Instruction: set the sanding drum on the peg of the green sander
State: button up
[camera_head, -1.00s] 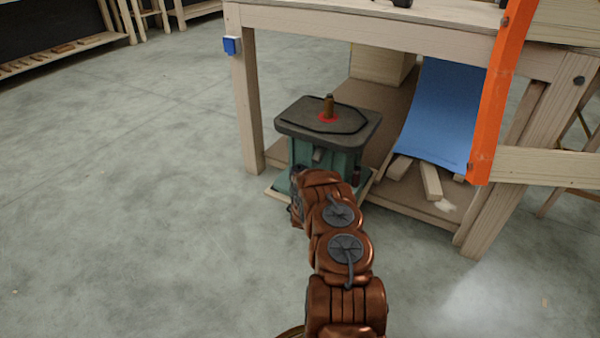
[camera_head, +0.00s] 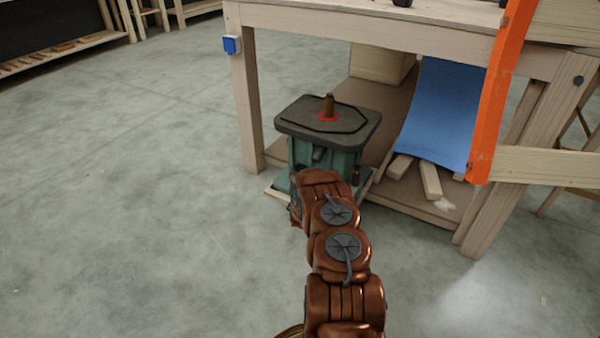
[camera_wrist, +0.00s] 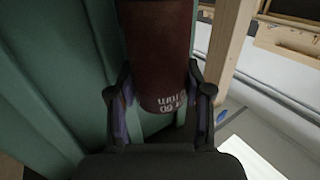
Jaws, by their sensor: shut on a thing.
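The green sander (camera_head: 332,155) stands on the low shelf of the wooden bench. Its dark table top carries an upright brown peg (camera_head: 328,106) with a red ring at its foot; the peg is bare. In the wrist view a dark red-brown sanding drum (camera_wrist: 160,50) with white upside-down print sits between the fingers of my gripper (camera_wrist: 160,98), which is shut on it. The sander's green side (camera_wrist: 65,70) is close beside the drum; whether they touch I cannot tell. In the head view my arm hides the gripper and the drum, low at the sander's front.
A blue sheet (camera_head: 437,115), wood offcuts (camera_head: 430,180) and an orange upright (camera_head: 500,95) are at the right. The floor at left is clear.

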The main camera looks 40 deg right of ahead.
jog(key=shift+f, duration=1.3)
jog(key=o, duration=1.3)
jog(key=shift+o, duration=0.2)
jog(key=v, duration=1.2)
dwell(0.3)
